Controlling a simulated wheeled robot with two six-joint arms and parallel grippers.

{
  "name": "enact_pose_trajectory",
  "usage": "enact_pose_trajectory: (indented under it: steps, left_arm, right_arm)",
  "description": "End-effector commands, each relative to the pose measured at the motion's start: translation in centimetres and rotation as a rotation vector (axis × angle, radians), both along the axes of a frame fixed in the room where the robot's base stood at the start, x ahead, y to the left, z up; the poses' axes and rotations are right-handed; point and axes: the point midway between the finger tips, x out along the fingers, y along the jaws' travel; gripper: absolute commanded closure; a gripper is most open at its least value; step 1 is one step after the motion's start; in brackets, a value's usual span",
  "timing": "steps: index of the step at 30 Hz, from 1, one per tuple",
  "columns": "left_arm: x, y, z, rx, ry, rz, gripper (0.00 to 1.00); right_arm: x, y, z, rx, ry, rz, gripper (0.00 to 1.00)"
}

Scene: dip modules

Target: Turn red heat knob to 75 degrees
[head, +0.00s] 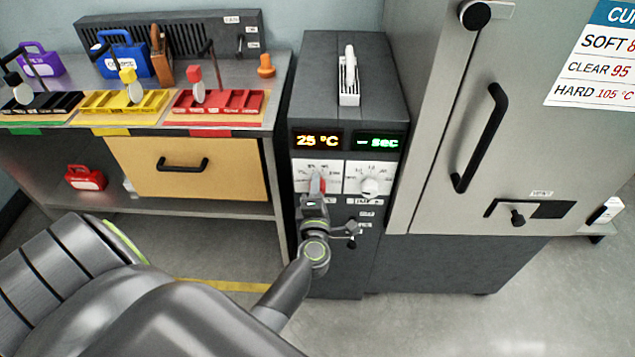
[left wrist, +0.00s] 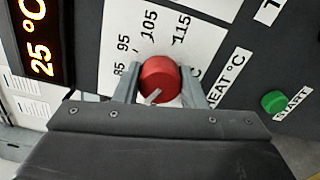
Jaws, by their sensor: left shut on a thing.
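The red heat knob (left wrist: 160,78) sits on a white dial plate (left wrist: 122,22) with 85, 95, 105 and 115 marks showing in the left wrist view. Its lower marks are hidden. In the head view the knob (head: 318,185) is mostly behind my left gripper (head: 316,197). In the left wrist view my left gripper (left wrist: 163,88) has one finger on each side of the knob and is shut on it. A pale pointer mark on the knob faces the gripper side. The orange display (head: 317,141) reads 25 °C. My right gripper is not in view.
A white knob (head: 369,186) sits just right of the red one, under a green "sec" display (head: 379,142). A green START button (left wrist: 273,102) is nearby. A large cabinet with a black handle (head: 481,138) stands right; a bench with coloured trays (head: 218,106) stands left.

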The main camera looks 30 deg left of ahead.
Motion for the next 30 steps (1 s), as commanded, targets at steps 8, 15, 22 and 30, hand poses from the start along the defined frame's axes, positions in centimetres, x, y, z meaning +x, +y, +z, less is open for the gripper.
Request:
enact_pose_trajectory:
  steps: [8, 15, 22, 30]
  left_arm:
    - [0.08, -0.05, 0.15, 0.085, 0.051, -0.002, 0.86]
    - [0.09, -0.05, 0.03, 0.104, 0.062, -0.002, 0.86]
    - [0.09, -0.05, 0.01, 0.104, 0.062, -0.002, 0.86]
    - [0.06, -0.04, 0.0, 0.103, 0.062, -0.001, 0.41]
  right_arm:
    - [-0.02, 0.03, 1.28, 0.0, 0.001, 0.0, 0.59]
    - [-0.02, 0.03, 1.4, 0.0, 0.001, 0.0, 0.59]
    - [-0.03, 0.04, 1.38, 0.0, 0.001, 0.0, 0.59]
    - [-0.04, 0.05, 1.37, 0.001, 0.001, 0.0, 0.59]
